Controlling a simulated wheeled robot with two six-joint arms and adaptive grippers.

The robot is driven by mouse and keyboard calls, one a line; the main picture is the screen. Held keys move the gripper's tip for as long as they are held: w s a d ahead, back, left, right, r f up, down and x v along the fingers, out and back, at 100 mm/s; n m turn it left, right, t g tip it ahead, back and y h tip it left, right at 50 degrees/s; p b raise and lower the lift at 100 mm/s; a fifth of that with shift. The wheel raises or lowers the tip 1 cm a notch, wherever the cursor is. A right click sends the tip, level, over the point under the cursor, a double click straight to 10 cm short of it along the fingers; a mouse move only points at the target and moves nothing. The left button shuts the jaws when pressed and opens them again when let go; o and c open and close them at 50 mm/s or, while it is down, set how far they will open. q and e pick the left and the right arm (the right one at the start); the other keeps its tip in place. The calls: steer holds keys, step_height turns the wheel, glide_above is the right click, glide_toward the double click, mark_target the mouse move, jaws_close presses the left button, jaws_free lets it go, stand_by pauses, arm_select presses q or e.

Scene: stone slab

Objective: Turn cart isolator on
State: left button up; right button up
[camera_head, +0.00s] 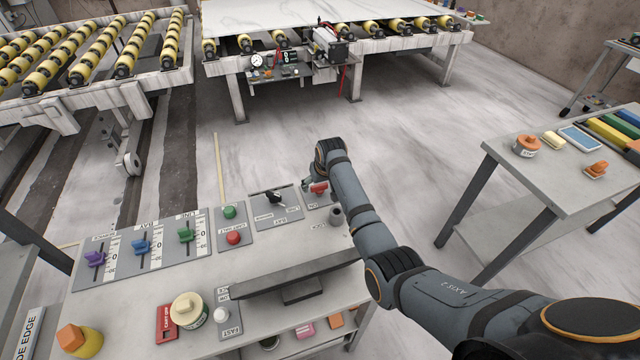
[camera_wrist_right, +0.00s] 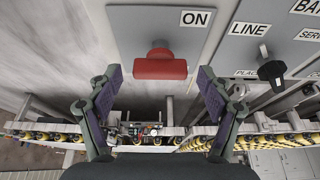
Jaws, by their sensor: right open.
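The cart isolator is a red handle (camera_head: 319,187) on a small grey plate at the far right corner of the control desk. In the right wrist view the red handle (camera_wrist_right: 160,68) lies crosswise, with an "ON" label (camera_wrist_right: 196,18) above and to its right. My right gripper (camera_head: 313,190) is at this plate, and its arm covers part of it in the head view. In the right wrist view the open fingers stand on either side of the handle with gaps, apparently not touching it. My left gripper is not in view.
A black rotary knob (camera_head: 275,197) sits on the plate left of the isolator. Green (camera_head: 230,212) and red (camera_head: 233,238) buttons and coloured sliders (camera_head: 141,247) are further left. A dark raised bar (camera_head: 300,272) lies in front. A side table (camera_head: 560,185) stands right.

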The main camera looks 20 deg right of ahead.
steer(key=shift+c, duration=1.7)
steer(key=c, duration=0.8)
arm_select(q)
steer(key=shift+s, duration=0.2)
